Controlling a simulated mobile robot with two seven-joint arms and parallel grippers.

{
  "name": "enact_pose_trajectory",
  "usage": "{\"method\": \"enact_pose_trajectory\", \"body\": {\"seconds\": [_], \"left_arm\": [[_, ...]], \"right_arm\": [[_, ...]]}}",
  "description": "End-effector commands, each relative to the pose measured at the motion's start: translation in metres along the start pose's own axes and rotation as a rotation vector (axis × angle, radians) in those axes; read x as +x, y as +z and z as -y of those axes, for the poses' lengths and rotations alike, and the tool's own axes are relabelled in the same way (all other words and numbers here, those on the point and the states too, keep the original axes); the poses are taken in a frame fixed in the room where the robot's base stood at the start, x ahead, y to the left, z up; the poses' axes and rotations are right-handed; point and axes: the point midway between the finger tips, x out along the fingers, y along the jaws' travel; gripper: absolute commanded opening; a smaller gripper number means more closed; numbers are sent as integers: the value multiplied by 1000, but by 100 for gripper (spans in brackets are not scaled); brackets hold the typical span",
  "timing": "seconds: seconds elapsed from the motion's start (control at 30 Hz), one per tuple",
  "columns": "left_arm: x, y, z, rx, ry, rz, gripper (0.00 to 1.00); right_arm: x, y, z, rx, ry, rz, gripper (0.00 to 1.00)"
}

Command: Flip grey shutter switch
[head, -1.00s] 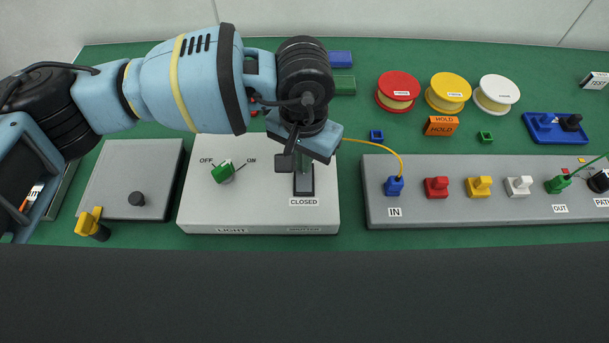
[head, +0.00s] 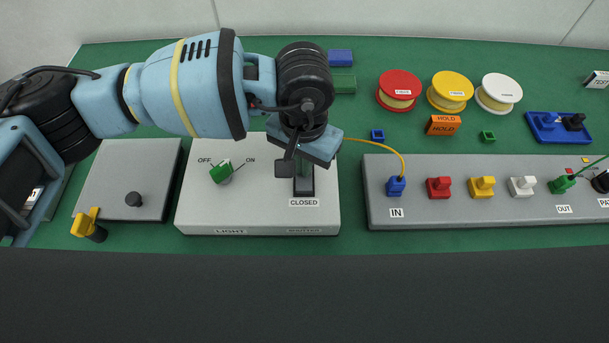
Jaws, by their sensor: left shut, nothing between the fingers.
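The grey shutter switch (head: 304,182) is a dark slot plate with a grey lever, at the right of the light-grey control box (head: 258,208). A "CLOSED" label (head: 304,202) sits just below it. My left gripper (head: 286,167) hangs over the top left of the switch, pointing down. Its fingers are shut and empty. The gripper hides the upper part of the switch, so I cannot tell whether they touch the lever. My right gripper is not in view.
A green knob (head: 221,173) between OFF and ON stands left on the same box. A grey panel (head: 440,213) with coloured plugs lies to the right, with an orange cable (head: 385,148) from its blue plug. Red, yellow and white spools (head: 450,92) stand behind.

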Motion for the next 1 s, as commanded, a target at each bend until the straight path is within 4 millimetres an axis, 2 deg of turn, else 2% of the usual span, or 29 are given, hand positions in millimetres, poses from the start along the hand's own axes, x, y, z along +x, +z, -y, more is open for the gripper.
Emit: {"method": "enact_pose_trajectory", "body": {"seconds": [0.37,1.0], "left_arm": [[-3,0,0,0,-1,-1,0],[-48,0,0,0,-1,-3,0]], "right_arm": [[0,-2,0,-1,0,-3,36],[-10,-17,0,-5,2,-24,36]]}}
